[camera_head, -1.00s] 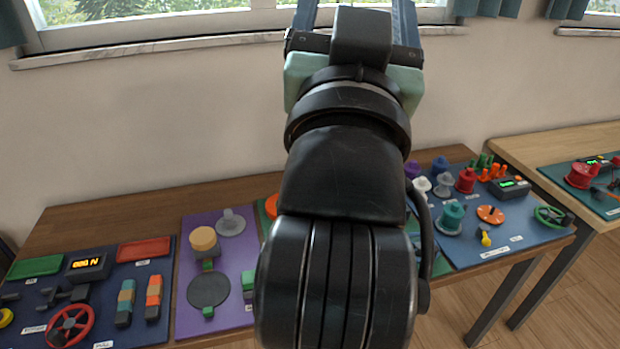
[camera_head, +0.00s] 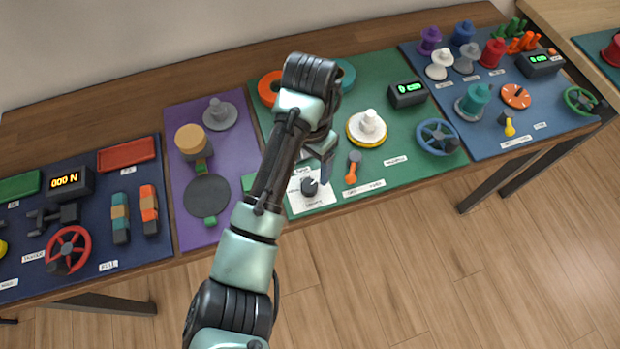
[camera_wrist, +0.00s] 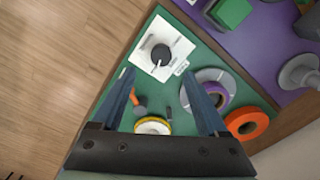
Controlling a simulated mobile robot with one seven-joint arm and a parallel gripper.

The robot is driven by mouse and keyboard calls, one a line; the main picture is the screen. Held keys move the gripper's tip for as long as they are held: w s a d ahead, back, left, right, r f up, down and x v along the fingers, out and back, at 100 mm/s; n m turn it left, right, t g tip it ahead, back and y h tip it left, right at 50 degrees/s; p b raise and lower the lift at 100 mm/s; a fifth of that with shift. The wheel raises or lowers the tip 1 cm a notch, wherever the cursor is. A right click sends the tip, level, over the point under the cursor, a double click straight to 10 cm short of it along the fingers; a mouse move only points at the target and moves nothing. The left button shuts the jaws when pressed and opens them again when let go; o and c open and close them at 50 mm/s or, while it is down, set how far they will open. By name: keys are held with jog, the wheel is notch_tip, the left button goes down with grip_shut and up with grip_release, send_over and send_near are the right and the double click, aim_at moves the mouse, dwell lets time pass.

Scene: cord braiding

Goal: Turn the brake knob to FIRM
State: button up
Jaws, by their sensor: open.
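The brake knob (camera_head: 310,187) is a small dark round knob on a white label plate (camera_head: 322,203) at the front edge of the green board. In the wrist view the knob (camera_wrist: 160,54) stands on the white plate (camera_wrist: 176,36) beyond my fingers. The words on the plate are too small to read, so its setting cannot be told. My gripper (camera_head: 324,160) hangs just behind and above the plate in the head view, apart from the knob. In the wrist view its two fingers (camera_wrist: 157,78) are spread wide with nothing held between them.
On the green board (camera_head: 400,155) an orange lever (camera_head: 352,168), a white-and-yellow spool (camera_head: 367,128) and a blue handwheel (camera_head: 438,137) stand right of the knob. A purple board (camera_head: 220,233) lies left. My arm hides part of the green board.

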aim_at(310, 185)
notch_tip(310, 185, down, 8)
jog(key=shift+w+f, duration=0.1)
jog(key=shift+f, duration=0.1)
grip_shut()
dwell(0.4)
